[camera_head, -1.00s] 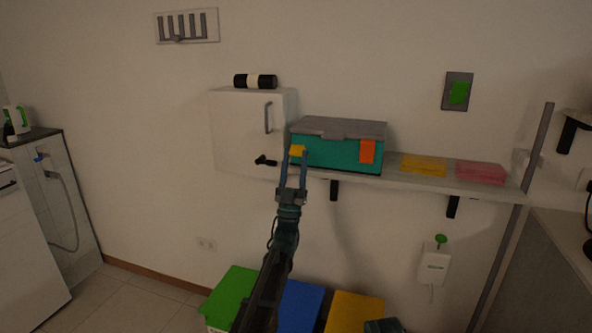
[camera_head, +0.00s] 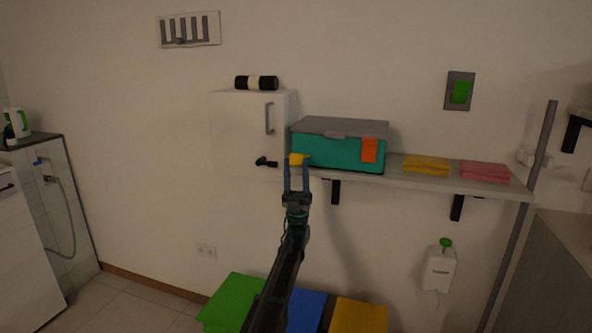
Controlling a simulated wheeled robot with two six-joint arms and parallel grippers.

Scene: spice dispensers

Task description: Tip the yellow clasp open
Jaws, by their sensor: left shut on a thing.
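A teal box (camera_head: 335,154) with a grey lid (camera_head: 342,126) sits on the wall shelf. The yellow clasp (camera_head: 298,159) is at the left end of the box's front, tipped outward and lower than the lid. The orange clasp (camera_head: 369,150) at the right end lies upright against the box front and up to the lid edge. My left gripper (camera_head: 297,164) reaches up from below, its two fingers shut on the yellow clasp. My right gripper is not in view.
The shelf (camera_head: 395,176) carries yellow cloths (camera_head: 427,166) and pink cloths (camera_head: 484,171). A white cabinet (camera_head: 238,135) with a black lever (camera_head: 265,162) stands close left of the box. Coloured bin lids (camera_head: 359,314) are below.

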